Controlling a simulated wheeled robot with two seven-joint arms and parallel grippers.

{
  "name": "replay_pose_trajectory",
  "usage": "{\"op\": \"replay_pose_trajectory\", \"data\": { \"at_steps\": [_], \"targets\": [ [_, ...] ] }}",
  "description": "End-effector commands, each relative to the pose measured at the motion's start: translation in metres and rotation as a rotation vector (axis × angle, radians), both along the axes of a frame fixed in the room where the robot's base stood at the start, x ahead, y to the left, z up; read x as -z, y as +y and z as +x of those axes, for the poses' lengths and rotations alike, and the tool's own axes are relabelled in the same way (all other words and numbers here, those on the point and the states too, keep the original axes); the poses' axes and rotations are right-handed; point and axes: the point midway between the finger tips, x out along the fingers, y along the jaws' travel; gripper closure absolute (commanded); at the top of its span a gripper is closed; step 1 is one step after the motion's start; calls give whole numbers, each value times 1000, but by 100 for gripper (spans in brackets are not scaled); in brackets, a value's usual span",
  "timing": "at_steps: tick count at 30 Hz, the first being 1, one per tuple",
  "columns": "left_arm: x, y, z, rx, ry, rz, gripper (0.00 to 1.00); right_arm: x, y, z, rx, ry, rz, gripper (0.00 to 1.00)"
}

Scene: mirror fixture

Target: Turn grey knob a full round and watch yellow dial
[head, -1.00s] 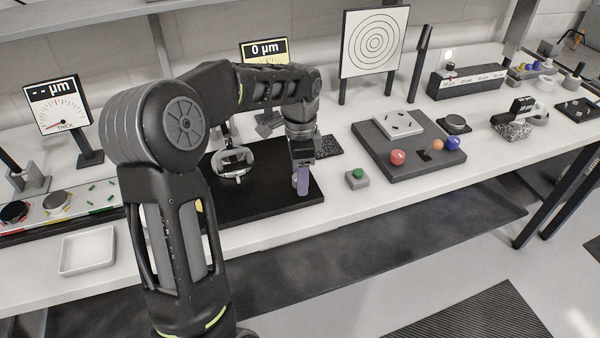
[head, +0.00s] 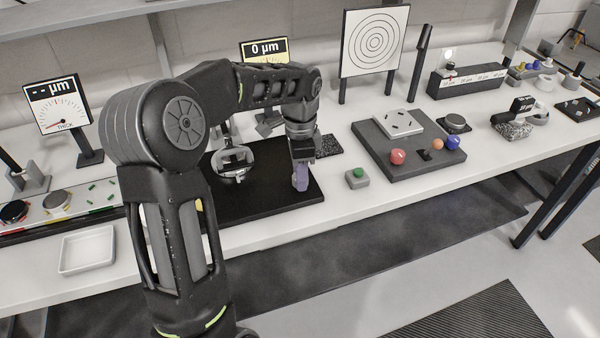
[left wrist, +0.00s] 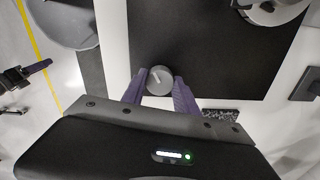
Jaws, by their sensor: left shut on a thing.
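My left gripper (head: 300,178) is at the front right of the black plate (head: 225,208), its purple fingers pointing down. In the left wrist view the fingers (left wrist: 160,88) are shut on the sides of the round grey knob (left wrist: 160,79), which has a pale pointer line on top. In the head view the fingers hide the knob. The yellow dial (head: 265,50) stands behind my arm and reads 0 µm; its lower face is hidden by the arm. What looks like my right gripper (left wrist: 28,73) is at the left edge of the wrist view, too small to judge.
A round mirror mount (head: 232,162) stands on the plate left of my gripper. A green button box (head: 357,178) is close on the right. Farther right is a dark grey board (head: 400,165) with coloured balls. A second dial (head: 58,103) and white tray (head: 87,250) are left.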

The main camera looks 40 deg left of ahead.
Motion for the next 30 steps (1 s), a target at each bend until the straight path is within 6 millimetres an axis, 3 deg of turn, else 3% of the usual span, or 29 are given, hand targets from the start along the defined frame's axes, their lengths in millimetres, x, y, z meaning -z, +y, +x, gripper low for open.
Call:
{"op": "replay_pose_trajectory", "data": {
  "at_steps": [14, 30],
  "targets": [
    [0, 0, 0, -129, -1, 1, 100, 2, 0, 0, -1, -1, 1, 64],
    [0, -1, 0, -590, -1, 0, 100, 7, 0, 1, -1, -3, 3, 64]
  ]
}}
